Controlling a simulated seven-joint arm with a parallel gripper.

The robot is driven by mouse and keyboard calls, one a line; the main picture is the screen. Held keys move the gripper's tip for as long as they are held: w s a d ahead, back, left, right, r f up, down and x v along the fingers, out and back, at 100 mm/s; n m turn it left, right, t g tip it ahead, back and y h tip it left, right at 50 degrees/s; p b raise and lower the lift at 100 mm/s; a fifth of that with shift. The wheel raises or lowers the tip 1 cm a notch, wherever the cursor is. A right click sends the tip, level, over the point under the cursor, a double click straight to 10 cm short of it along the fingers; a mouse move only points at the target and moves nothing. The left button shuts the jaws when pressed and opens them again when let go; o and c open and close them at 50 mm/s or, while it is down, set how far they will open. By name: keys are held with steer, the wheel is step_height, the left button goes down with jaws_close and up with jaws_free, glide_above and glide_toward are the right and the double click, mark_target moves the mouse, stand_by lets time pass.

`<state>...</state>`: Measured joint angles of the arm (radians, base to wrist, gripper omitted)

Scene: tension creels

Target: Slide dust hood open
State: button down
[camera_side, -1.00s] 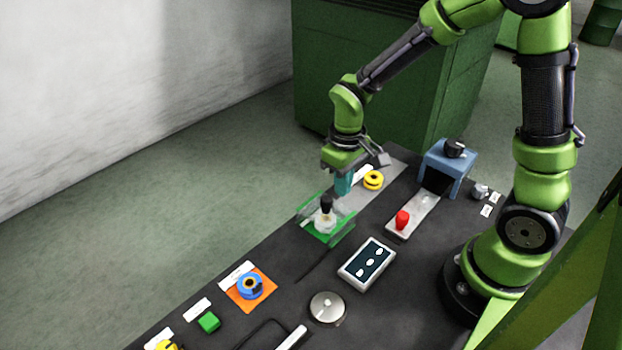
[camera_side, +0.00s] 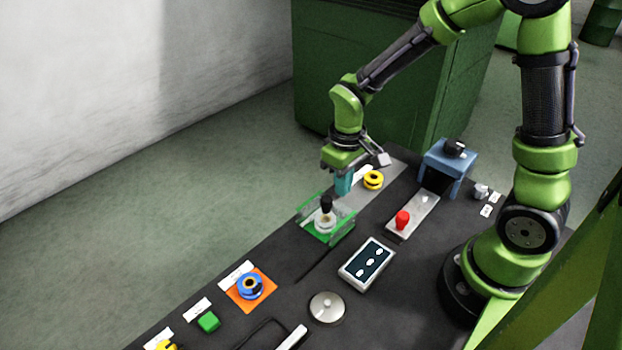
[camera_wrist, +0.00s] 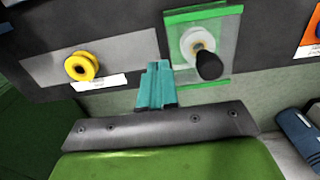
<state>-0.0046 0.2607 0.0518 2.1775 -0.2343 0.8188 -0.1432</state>
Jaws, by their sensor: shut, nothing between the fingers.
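The dust hood (camera_side: 344,208) is a clear cover with green edging around a white spool with a black knob (camera_side: 326,205). In the wrist view the hood's green edge strip (camera_wrist: 203,13) runs along the top, and the white spool (camera_wrist: 197,42) and black knob (camera_wrist: 209,65) show between the strips. My gripper (camera_side: 343,192) has teal fingers pointing down, just beyond the hood's far right end. In the wrist view my gripper (camera_wrist: 158,66) is shut and empty beside the hood's left edge. I cannot tell whether it touches the hood.
A yellow spool (camera_side: 373,180) on a grey plate is close to my gripper. A red knob on a slide (camera_side: 402,220), a blue stand (camera_side: 446,167), a dark panel (camera_side: 367,263) and a round metal disc (camera_side: 327,308) stand nearby.

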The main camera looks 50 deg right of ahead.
steer(key=shift+a, duration=0.1)
stand_by(0.5)
steer(key=shift+a, duration=6.3)
steer(key=shift+d, duration=0.75)
step_height(320, 180, up, 7)
steer(key=shift+f, duration=0.1)
steer(key=s+d+r+m+t+y, duration=0.2)
steer(key=s+d+r+m+t, duration=0.2)
steer(key=s+d+r+t, duration=0.3)
steer(key=shift+s+d+r, duration=1.1)
steer(key=shift+d+r, duration=0.25)
steer(key=shift+r, duration=1)
